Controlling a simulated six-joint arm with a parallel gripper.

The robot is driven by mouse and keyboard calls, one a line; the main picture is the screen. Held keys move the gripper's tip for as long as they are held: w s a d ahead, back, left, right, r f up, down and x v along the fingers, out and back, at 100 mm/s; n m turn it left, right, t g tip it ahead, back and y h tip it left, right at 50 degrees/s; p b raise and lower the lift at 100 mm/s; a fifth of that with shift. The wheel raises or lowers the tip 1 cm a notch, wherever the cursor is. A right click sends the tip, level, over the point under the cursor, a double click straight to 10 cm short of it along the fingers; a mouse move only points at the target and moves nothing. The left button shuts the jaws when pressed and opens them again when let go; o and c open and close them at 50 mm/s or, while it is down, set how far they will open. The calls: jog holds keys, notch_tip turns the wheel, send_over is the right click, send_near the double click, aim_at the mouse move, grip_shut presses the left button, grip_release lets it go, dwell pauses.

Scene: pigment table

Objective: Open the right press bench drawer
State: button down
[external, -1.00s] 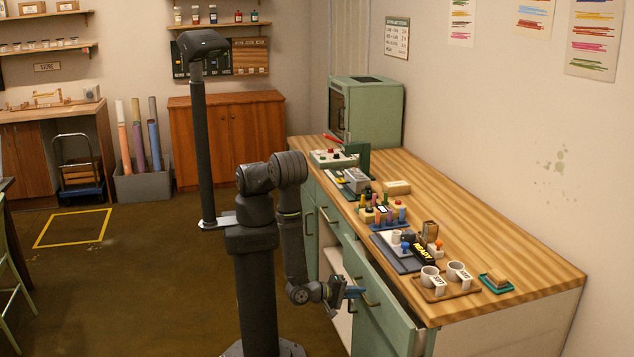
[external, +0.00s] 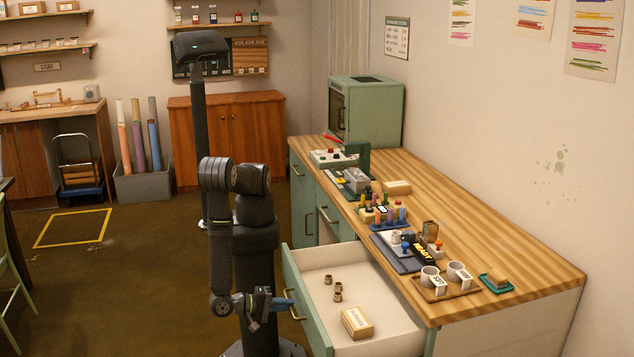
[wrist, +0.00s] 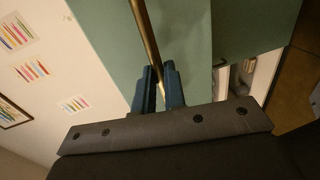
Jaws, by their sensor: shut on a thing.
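The right press bench drawer (external: 307,306) stands pulled well out of the green bench. Its pale inside shows several small brass pieces (external: 337,290) and a labelled tan box (external: 357,322). My gripper (external: 285,304) is at the drawer's front face. In the wrist view its blue fingers (wrist: 160,88) are shut around the brass bar handle (wrist: 146,45) on the green front.
The wooden bench top (external: 520,260) holds a tray with two cups (external: 430,277), a green dish (external: 496,283) and several tools. An open shelf space shows beside the drawer in the wrist view (wrist: 240,75). The floor to the left is clear around a yellow taped square (external: 72,228).

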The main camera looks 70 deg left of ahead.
jog(key=shift+f+v, duration=0.2)
jog(key=shift+v, duration=0.9)
jog(key=c, duration=1.5)
grip_release()
jog(key=v, duration=1.7)
jog(key=shift+s, duration=0.2)
jog(key=x, duration=1.7)
jog(key=shift+w, duration=0.25)
